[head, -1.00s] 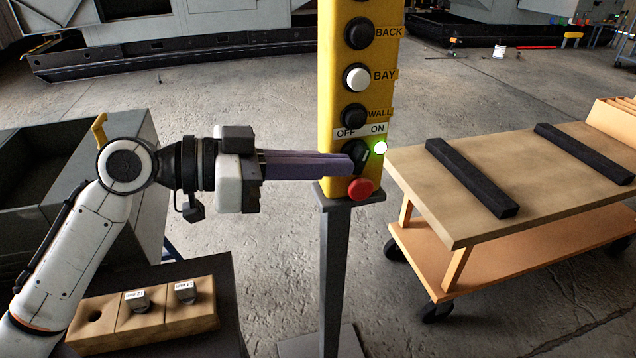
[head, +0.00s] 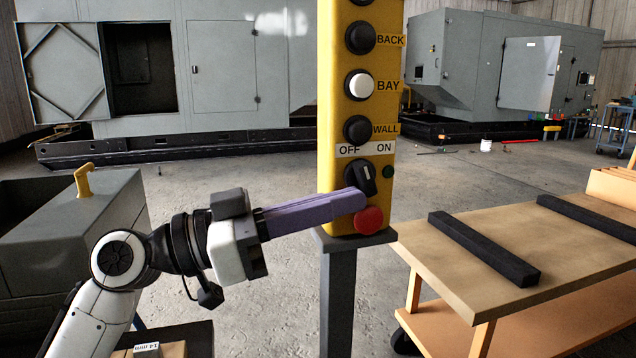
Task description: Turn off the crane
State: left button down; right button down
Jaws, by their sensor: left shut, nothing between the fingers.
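The yellow crane control box (head: 328,120) stands on a grey post in the middle of the head view. Its black rotary switch (head: 362,176) sits under the OFF and ON labels and is tilted toward OFF. A red mushroom button (head: 368,220) is just below. My left gripper (head: 358,200) is shut and empty, its purple fingers pointing right, with the tips at the lower edge of the switch. I cannot tell whether they touch it. My right gripper is not in view.
A wooden-topped cart (head: 440,250) with black bars stands close on the right. Large grey enclosures (head: 225,65) stand at the back.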

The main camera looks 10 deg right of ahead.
pick_arm(q)
jog(key=v, duration=1)
jog(key=shift+a, duration=0.1)
